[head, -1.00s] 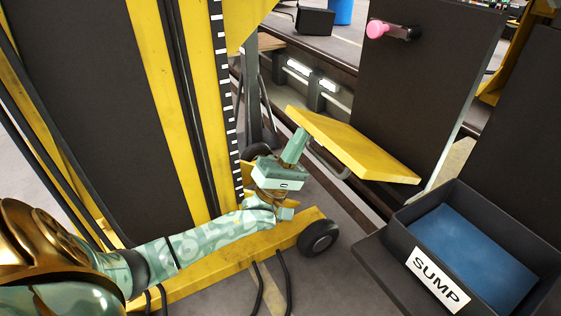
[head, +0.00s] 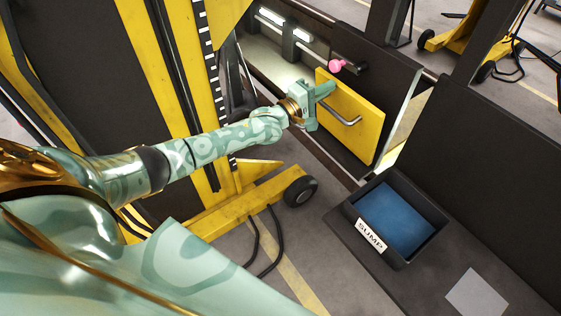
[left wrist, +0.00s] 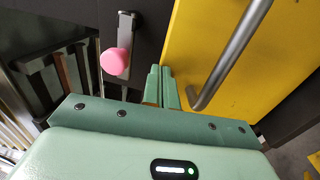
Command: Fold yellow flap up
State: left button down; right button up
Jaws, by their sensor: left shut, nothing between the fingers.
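The yellow flap (head: 352,118) stands nearly upright against the dark panel in the head view, with a grey bar handle (head: 340,112) on its face. In the left wrist view the yellow flap (left wrist: 225,60) fills the upper right, with its handle (left wrist: 232,55) slanting across it. My left gripper (head: 326,90) is shut and empty at the flap's upper left part, beside the handle. In the left wrist view its fingers (left wrist: 162,88) are together near the flap's left edge; I cannot tell whether they touch it. My right gripper is not in view.
A pink knob (head: 336,66) on a dark latch sits just above the flap, and close left of the fingers in the wrist view (left wrist: 115,62). A black SUMP bin (head: 371,236) with a blue inside stands below right. A yellow wheeled lift column (head: 150,50) stands left.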

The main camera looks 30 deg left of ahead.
aim_at(336, 80)
pick_arm(q)
jog(key=w, duration=0.1)
jog(key=w+d, duration=0.1)
jog(key=w, duration=0.1)
jog(key=shift+d+r+g+p, duration=0.2)
jog(key=shift+r+g+p, duration=0.15)
jog(key=shift+g+p, duration=0.05)
jog(key=shift+w+r, duration=0.1)
jog(key=shift+r, duration=0.05)
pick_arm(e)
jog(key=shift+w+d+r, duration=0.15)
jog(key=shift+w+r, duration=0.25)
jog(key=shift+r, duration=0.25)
pick_arm(q)
jog(key=shift+r, duration=0.2)
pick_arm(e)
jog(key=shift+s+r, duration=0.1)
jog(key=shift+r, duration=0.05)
